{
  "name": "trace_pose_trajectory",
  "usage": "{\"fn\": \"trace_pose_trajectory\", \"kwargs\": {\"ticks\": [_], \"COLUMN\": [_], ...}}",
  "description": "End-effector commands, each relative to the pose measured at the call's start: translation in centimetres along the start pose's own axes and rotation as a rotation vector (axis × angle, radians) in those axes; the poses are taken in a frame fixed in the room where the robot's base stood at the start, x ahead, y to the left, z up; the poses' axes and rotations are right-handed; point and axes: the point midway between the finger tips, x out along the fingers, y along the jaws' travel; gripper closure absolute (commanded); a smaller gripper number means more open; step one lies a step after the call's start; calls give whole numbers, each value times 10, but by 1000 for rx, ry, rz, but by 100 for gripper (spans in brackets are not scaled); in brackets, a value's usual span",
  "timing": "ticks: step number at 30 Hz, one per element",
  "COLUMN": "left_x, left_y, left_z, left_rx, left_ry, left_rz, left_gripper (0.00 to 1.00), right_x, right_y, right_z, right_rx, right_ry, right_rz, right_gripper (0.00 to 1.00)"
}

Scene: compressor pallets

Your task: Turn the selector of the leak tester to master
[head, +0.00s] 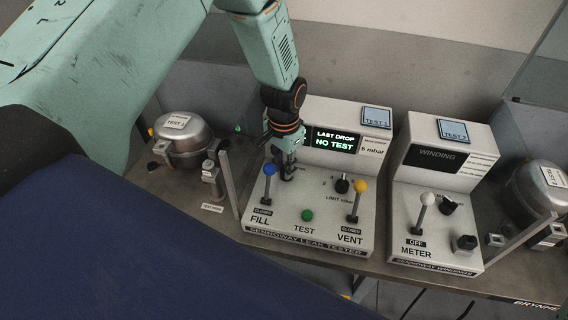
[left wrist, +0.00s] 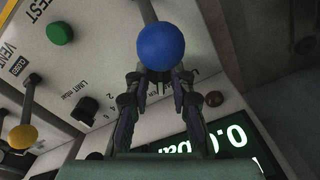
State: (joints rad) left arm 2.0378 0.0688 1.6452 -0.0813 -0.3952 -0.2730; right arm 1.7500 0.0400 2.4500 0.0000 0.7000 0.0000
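The leak tester (head: 310,238) is a pale box with a sloped panel and a lit display (head: 333,141) reading "LAST DROP NO TEST". My left gripper (head: 288,174) points down at the panel's upper left, right of the blue fill lever (head: 269,172). In the left wrist view its two fingers (left wrist: 161,82) stand apart, with the blue lever ball (left wrist: 161,46) over their tips. The selector is not clearly seen; the gripper covers that part of the panel. Whether the fingers touch or grip it is hidden. My right gripper is not in view.
The black limit knob (head: 342,185), yellow vent lever (head: 360,187) and green test button (head: 307,215) are on the same panel. The winding meter (head: 437,241) stands to the right. Compressors stand at the left (head: 183,137) and far right (head: 540,187).

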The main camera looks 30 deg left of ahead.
Motion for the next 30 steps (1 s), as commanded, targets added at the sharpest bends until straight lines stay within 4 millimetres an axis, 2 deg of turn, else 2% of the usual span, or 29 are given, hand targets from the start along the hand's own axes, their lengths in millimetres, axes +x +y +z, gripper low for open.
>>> {"fn": "trace_pose_trajectory", "kwargs": {"ticks": [10, 14, 17, 24, 30], "left_x": [-1, -10, -25, -75, -107], "left_y": [0, 0, -1, 0, 0], "left_z": [-1, -2, -2, -2, -1], "left_rx": [-1, -1, -1, -1, -1], "left_ry": [2, 4, 6, 6, 4], "left_rz": [-1, -1, -2, -2, -1], "left_gripper": [68, 68, 68, 68, 68], "right_x": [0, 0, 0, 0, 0], "right_y": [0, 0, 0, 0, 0], "right_z": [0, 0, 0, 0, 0], "right_rx": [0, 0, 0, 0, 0], "right_ry": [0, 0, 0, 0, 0], "right_rz": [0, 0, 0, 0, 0], "right_gripper": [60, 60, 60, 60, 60]}}
